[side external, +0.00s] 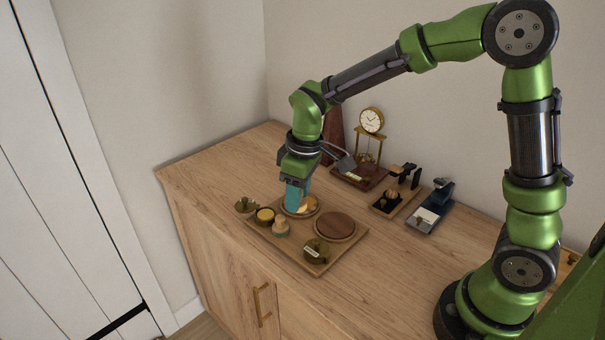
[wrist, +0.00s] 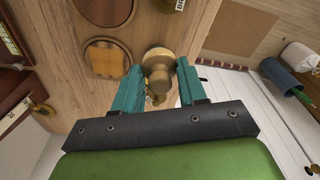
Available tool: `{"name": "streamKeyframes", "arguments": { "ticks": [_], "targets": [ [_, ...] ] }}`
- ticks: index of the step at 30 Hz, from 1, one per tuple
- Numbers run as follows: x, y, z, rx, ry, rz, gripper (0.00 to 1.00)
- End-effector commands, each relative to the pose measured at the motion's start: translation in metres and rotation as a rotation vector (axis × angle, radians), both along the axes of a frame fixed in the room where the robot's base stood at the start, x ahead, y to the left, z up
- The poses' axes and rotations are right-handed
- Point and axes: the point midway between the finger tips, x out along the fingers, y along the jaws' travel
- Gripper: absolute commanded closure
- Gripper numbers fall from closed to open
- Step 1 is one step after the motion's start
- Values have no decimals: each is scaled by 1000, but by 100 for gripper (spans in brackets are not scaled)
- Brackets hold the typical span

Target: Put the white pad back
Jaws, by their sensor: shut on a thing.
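My gripper (wrist: 158,82) points down over the wooden tray (side external: 341,254) in the side view, its teal fingers at the round recess (side external: 313,209) at the tray's back. In the wrist view a round tan, brass-like knobbed piece (wrist: 157,62) sits between the fingertips, and the gripper is shut on it. I cannot make out a clearly white pad on the tray.
The tray also bears a dark brown disc (side external: 336,225) and a labelled brass piece (side external: 317,251). A brass piece (side external: 245,204) is at its left corner. Behind stand a gold clock (side external: 371,121), a small wooden stand (side external: 385,207) and a dark blue device with a white top (side external: 427,216).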

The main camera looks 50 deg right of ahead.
Motion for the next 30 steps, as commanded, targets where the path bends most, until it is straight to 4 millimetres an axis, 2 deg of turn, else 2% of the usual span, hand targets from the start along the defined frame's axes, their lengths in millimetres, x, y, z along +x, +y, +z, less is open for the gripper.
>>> {"name": "streamKeyframes", "arguments": {
  "ticks": [3,9,14,19,23,30],
  "targets": [
    [-6,7,-16,-4,5,38,83],
    [-6,7,-52,-3,3,38,83],
    [-6,7,-66,-2,2,36,83],
    [-6,7,-91,-3,3,36,83],
    [-5,7,-98,-3,0,36,83],
    [-5,7,-98,-2,-1,35,83]
  ]
}}
